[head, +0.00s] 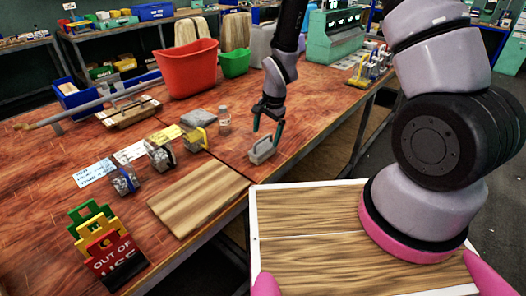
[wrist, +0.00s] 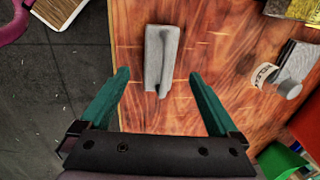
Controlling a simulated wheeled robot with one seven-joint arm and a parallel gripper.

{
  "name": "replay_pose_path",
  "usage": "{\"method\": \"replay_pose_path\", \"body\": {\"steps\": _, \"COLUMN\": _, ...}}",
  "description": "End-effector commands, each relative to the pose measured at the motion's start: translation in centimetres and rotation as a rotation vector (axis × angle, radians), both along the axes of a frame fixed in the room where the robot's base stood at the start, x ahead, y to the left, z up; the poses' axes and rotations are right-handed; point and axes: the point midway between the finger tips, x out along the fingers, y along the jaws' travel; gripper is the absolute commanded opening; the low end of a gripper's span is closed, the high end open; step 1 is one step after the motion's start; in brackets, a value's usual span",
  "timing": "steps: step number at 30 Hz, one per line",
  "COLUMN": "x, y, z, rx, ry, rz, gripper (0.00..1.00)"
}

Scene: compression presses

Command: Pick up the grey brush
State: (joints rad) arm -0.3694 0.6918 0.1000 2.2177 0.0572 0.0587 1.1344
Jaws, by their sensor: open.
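The grey brush (head: 264,149) lies on the wooden workbench (head: 310,100) near its front edge, in the middle of the head view. In the wrist view the grey brush (wrist: 162,60) lies between and just beyond my open fingers, long side roughly in line with them. My gripper (head: 268,130) points down directly above the brush in the head view. In the wrist view my gripper (wrist: 160,82) has its two green fingers wide apart with nothing between the tips. Whether a fingertip touches the brush or bench cannot be told.
A red bin (head: 187,68) and a green bin (head: 234,63) stand behind. A wooden board (head: 199,196) lies at front left. Bench right of the brush is clear.

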Motion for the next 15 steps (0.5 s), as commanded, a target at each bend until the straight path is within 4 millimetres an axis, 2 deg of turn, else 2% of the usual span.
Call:
{"method": "replay_pose_path", "body": {"steps": 3, "x": 0.2, "y": 0.2, "z": -1.4, "rx": 0.000, "ry": 0.001, "rz": 0.001, "gripper": 0.96}}
{"method": "replay_pose_path", "body": {"steps": 8, "x": 0.3, "y": 0.3, "z": -2.5, "rx": -0.001, "ry": 0.001, "rz": 0.000, "gripper": 0.96}}
{"method": "replay_pose_path", "body": {"steps": 15, "x": 0.7, "y": 0.7, "z": -5.9, "rx": 0.000, "ry": 0.001, "rz": 0.002, "gripper": 0.96}}
